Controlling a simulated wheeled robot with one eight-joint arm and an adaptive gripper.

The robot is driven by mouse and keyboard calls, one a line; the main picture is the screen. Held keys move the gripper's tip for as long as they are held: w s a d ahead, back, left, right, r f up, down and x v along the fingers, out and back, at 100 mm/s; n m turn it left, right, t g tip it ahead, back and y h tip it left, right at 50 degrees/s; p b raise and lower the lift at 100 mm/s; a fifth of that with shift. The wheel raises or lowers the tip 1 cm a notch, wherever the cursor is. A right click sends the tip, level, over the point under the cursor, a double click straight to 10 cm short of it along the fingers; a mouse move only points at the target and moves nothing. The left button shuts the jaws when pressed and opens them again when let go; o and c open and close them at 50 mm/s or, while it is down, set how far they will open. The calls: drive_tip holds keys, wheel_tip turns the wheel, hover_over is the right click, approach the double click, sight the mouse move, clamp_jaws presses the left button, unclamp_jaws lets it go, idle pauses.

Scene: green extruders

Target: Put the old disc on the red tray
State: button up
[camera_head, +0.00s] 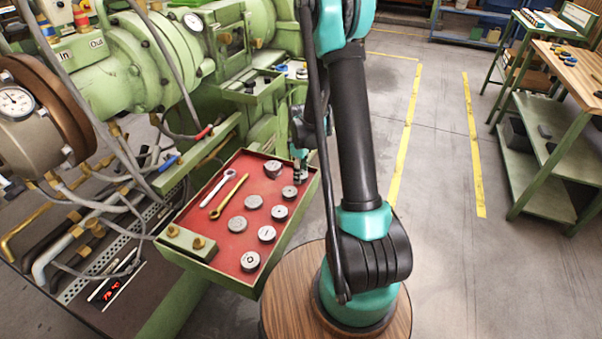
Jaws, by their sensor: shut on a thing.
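The red tray (212,223) is a shallow green-rimmed box with a red floor, left of my arm. Several grey metal discs lie apart on its floor, such as one near the front (250,261) and one near the right side (289,192). Another grey piece (273,168) near the back looks like stacked discs. My gripper (299,173) points down at the tray's back right corner, low and close to the discs. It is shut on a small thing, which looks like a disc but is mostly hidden. I cannot tell which disc is the old one.
The green extruder (130,65), with hoses, stands close on the left. A workbench (570,65) stands far right; the floor between is clear.

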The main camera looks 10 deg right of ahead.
drive_tip(key=shift+f, duration=0.1)
drive_tip(key=o, duration=1.3)
drive_tip(key=shift+c, duration=0.2)
wheel_tip(320, 180, up, 12)
drive_tip(key=s+d+m+t, duration=0.1)
drive_tip(key=s+m, duration=0.4)
drive_tip(key=s, duration=0.6)
drive_tip(key=s+d+r+m+t, duration=0.1)
drive_tip(key=s+m+t, duration=0.2)
drive_tip(key=s+m, duration=0.3)
drive_tip(key=shift+s+d+r, duration=0.25)
drive_tip(key=shift+s+d, duration=0.1)
drive_tip(key=shift+s, duration=2.55)
